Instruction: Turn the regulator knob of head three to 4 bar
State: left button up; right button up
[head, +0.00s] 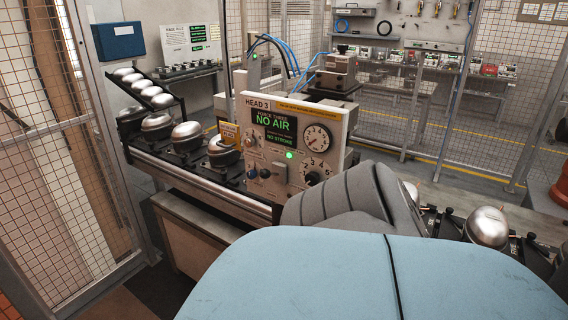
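The head three panel (277,198) is a pale upright box labelled HEAD 3. Its green-lettered display (274,128) reads NO AIR, with NO STROKE on a smaller display below. A round white gauge (317,137) sits at the panel's upper right; its needle is too small to read surely. The black regulator knob (312,178) is below the gauge, with scale numbers around its upper side. I cannot tell which number it points to. A green lamp (290,155) is lit left of it. No fingertips of either gripper show, and nothing visible touches the knob.
My large blue and grey arm parts fill the lower foreground, close below the panel. A conveyor (222,196) with several silver domed shells runs behind the panel. Mesh fencing (55,180) stands at left. Blue hoses (283,46) rise behind the panel.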

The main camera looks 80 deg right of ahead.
aim_at(311, 179)
jog(key=z, duration=2.6)
